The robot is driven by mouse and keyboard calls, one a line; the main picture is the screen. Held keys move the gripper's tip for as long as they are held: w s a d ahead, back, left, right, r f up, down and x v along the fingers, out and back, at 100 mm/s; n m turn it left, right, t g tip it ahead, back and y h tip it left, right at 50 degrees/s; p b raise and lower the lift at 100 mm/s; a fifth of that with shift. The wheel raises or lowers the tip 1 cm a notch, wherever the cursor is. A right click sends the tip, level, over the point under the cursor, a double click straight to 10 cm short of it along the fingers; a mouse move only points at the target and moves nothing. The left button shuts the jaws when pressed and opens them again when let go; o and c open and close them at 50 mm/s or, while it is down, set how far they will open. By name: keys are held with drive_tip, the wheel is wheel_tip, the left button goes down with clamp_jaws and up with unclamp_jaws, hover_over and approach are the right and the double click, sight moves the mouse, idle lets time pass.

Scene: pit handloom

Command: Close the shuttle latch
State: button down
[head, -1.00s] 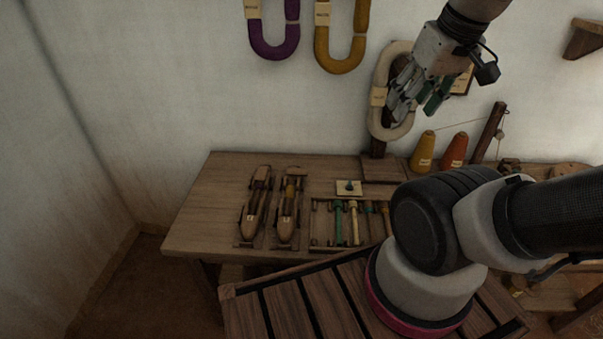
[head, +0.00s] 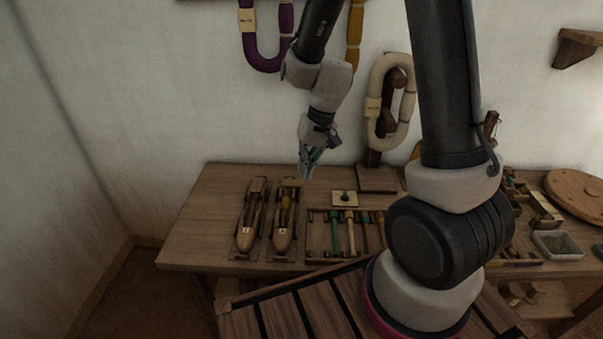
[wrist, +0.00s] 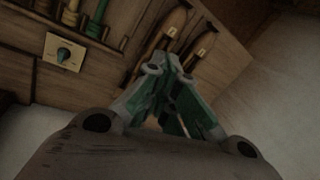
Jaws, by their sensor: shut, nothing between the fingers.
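Two wooden boat-shaped shuttles lie side by side on the table's left part, the left shuttle (head: 248,228) and the right shuttle (head: 284,228), each in a wooden holder. The right one seems to hold a yellowish bobbin. In the wrist view two shuttles also show, one (wrist: 168,28) and the other (wrist: 200,48), beyond my fingers. The latch is too small to make out. My gripper (head: 307,172) is shut and empty, in the air above and behind the shuttles, pointing down. Its green-padded fingers fill the middle of the wrist view (wrist: 172,112).
A rack (head: 346,258) with coloured bobbins lies right of the shuttles. A small plate with a dark knob (head: 345,198) is behind it. A cream yarn hank (head: 407,100) hangs on a wooden stand. A small tray (head: 557,245) is at the right. The table's left end is clear.

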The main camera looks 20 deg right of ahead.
drive_tip(key=w+f+m+t, duration=0.1)
drive_tip(key=w+f, duration=0.3)
drive_tip(key=w+f+t+h, duration=0.1)
drive_tip(key=w+f, duration=0.3)
drive_tip(key=f, duration=0.1)
drive_tip(key=w+f+m+t+h, duration=0.1)
drive_tip(key=w+f, duration=0.3)
drive_tip(key=shift+f+m+t, duration=0.3)
drive_tip(key=shift+f+t, duration=0.1)
drive_tip(key=w, duration=0.1)
drive_tip(key=w+d+t+h, duration=0.1)
drive_tip(key=w, duration=0.1)
drive_tip(key=shift+d+r, duration=0.1)
drive_tip(key=shift+d, duration=0.1)
drive_tip(key=w+d+r+t+h, duration=0.2)
drive_tip(key=w+d+r+h, duration=0.1)
drive_tip(key=w+d, duration=0.1)
drive_tip(key=shift+m, duration=0.3)
drive_tip(key=x, duration=0.9)
drive_tip(key=shift+f, duration=0.3)
drive_tip(key=s, duration=0.1)
drive_tip(key=s+a, duration=0.1)
drive_tip(key=s, duration=0.1)
drive_tip(key=shift+a, duration=0.15)
drive_tip(key=shift+s+a, duration=0.15)
drive_tip(key=shift+s, duration=0.2)
drive_tip(key=shift+s+m, duration=0.1)
drive_tip(key=shift+m, duration=0.2)
